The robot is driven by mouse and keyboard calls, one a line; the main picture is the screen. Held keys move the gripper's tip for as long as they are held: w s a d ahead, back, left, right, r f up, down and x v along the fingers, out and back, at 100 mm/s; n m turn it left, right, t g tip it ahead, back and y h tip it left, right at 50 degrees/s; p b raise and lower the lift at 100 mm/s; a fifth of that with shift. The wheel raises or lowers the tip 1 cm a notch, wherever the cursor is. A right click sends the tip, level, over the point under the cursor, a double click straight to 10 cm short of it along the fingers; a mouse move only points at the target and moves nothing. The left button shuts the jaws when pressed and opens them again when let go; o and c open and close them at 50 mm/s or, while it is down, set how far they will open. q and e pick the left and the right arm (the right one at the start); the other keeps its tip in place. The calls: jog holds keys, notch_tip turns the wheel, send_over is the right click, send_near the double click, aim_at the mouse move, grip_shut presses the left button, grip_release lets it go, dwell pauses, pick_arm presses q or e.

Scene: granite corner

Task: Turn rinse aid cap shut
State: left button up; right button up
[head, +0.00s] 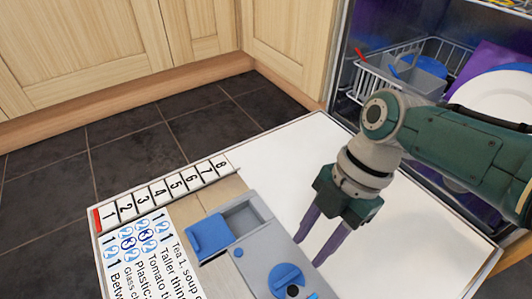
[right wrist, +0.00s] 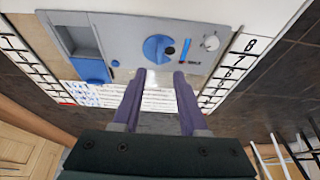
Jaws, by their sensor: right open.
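The rinse aid cap (head: 287,280) is a round blue dial with a dark spot, set in the grey dispenser panel (head: 252,266) on the open dishwasher door. The cap also shows in the right wrist view (right wrist: 158,48), just beyond the fingertips and roughly centred between them. My right gripper (head: 309,250) points down over the door, behind the cap in the head view. Its two purple fingers are apart with nothing between them, also in the right wrist view (right wrist: 159,76). I see no contact with the cap. My left gripper is not in view.
A blue flap (head: 209,235) stands beside an open grey compartment (head: 242,217) on the dispenser. A numbered strip (head: 170,187) and printed text lie along the door's left. The rack with a grey basket (head: 420,76) and plates is behind my right arm. White door surface is bare.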

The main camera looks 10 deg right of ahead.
aim_at(287, 279)
jog(key=b+x, duration=0.5)
jog(key=x, duration=0.3)
jog(key=shift+f+b, duration=0.3)
jog(key=shift+b, duration=0.1)
grip_shut()
